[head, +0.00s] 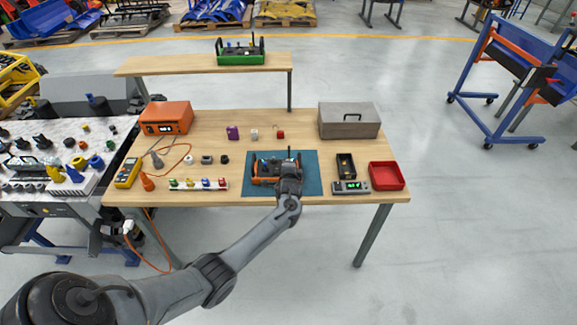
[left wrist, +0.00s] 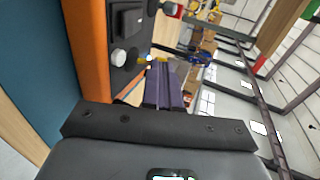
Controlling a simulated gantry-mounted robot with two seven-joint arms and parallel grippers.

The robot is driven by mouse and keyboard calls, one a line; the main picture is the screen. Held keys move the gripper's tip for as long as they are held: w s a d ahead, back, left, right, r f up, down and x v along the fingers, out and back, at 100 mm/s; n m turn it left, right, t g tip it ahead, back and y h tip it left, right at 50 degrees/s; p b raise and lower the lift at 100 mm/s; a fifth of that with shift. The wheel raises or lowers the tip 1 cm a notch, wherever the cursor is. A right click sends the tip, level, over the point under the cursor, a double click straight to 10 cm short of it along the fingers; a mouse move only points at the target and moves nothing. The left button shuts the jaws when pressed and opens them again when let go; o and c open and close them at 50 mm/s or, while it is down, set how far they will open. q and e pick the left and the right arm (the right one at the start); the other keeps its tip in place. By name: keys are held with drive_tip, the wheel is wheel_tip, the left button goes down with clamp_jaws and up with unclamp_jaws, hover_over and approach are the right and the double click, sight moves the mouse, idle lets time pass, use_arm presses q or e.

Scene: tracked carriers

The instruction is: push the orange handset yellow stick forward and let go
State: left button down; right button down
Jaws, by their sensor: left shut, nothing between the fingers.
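The orange handset (head: 262,182) with a dark top lies on a blue mat (head: 312,183) near the front middle of the table. My left gripper (head: 290,156) is over its right part and hides some of it. In the left wrist view the handset's orange side (left wrist: 92,45) and dark panel (left wrist: 125,45) fill the upper left. The yellow stick (left wrist: 150,58) shows there just beyond my left fingertips (left wrist: 165,70); I cannot tell whether they touch it. The left fingers are together with nothing between them. My right gripper is in neither view.
A green handset (head: 240,59) stands on the raised shelf behind. A red tray (head: 387,176) and a small black bin (head: 346,166) are right of the mat. Small coloured parts (head: 198,184) line up to the left.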

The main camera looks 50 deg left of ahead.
use_arm(q)
drive_tip(key=shift+r, duration=0.15)
idle(0.8)
drive_tip(key=shift+r+p, duration=0.7)
drive_tip(key=shift+p, duration=0.3)
drive_tip(key=shift+s+d+r+p, duration=0.15)
drive_tip(key=shift+d+r+p, duration=0.05)
drive_tip(key=shift+p, duration=0.25)
drive_tip(key=f+p+v, duration=0.2)
drive_tip(key=p+v, duration=0.3)
drive_tip(key=v, duration=0.8)
drive_tip(key=shift+s+d, duration=0.35)
drive_tip(key=shift+d, duration=0.05)
drive_tip(key=shift+f, duration=0.1)
